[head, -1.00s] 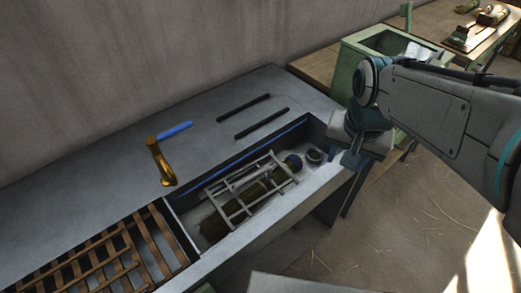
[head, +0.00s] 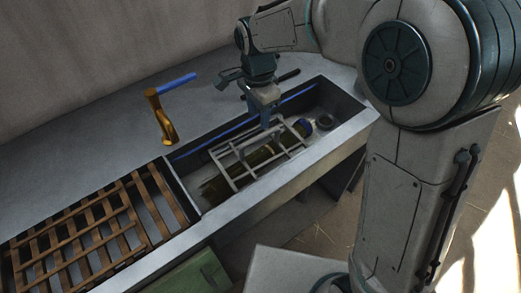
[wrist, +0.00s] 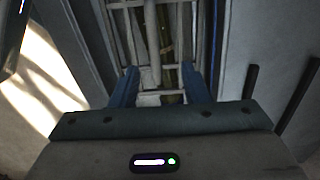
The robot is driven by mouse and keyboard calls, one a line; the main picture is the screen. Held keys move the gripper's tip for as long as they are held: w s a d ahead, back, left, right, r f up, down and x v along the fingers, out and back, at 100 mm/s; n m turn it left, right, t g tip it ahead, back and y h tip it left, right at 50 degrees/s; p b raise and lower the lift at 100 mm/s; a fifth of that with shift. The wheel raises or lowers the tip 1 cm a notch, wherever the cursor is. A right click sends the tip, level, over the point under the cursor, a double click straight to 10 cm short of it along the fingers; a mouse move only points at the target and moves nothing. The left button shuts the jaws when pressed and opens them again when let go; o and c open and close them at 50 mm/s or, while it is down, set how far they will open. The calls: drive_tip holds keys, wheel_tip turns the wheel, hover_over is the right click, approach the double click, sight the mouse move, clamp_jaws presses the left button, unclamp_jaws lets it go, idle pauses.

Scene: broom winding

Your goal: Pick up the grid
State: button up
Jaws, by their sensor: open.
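A pale metal grid (head: 297,137) lies in the sink basin (head: 345,107) of the grey counter, over a dark greenish bundle (head: 262,156). My gripper (head: 266,124) is open, pointing down just above the far side of the grid. In the wrist view its two blue fingers (wrist: 160,78) stand apart, with pale grid bars (wrist: 150,100) showing between and beyond them. I cannot tell whether the fingers touch the grid. My wrist and gripper hide part of the basin's far edge.
A brass tap with a blue handle (head: 161,115) stands behind the basin. A wooden slatted rack (head: 110,205) lies to the left. A dark ring (head: 324,121) and a blue round end (head: 306,128) are at the basin's right. Dark bars lie on the counter behind my gripper.

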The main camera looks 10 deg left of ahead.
sight(260, 135)
wheel_tip(260, 135, down, 3)
drive_tip(key=shift+f, duration=0.1)
drive_tip(key=f, duration=0.4)
drive_tip(key=shift+s+d, duration=0.3)
drive_tip(key=shift+f, duration=0.55)
clamp_jaws()
drive_tip(key=shift+r, duration=0.15)
idle(0.5)
